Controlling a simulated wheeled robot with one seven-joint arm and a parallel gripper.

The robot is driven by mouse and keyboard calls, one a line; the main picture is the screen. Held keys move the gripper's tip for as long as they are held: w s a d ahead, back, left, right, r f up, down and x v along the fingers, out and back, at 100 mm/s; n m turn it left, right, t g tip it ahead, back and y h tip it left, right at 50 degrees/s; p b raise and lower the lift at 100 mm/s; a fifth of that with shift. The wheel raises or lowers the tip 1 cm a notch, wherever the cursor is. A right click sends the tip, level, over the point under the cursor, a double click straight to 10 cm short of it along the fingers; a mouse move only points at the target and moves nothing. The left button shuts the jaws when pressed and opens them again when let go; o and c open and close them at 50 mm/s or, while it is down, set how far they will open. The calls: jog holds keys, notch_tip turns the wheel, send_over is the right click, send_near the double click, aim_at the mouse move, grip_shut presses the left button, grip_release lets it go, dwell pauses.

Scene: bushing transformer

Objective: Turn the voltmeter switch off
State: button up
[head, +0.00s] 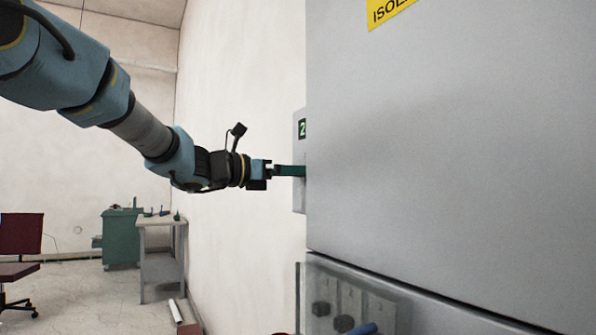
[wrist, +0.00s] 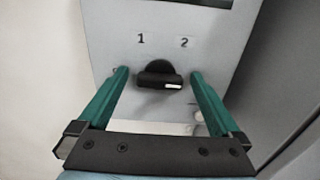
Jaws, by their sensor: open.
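The voltmeter switch (wrist: 158,81) is a black rotary knob on a light grey panel (wrist: 210,45) in the wrist view. Its grip bar lies roughly level in the picture, with a white mark at its right end. The labels "1" and "2" are printed above it. My gripper (wrist: 159,73) is open, with one green finger on each side of the knob and a visible gap on both sides. In the head view my gripper (head: 291,171) reaches the panel box, and the knob is hidden there.
A large grey cabinet (head: 450,150) fills the right of the head view, close beside my gripper. Below it is a clear-covered panel with dark knobs (head: 345,322). A workbench (head: 160,225), a green cabinet (head: 121,238) and a red chair (head: 21,235) stand farther back left.

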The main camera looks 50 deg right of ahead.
jog(key=c, duration=1.4)
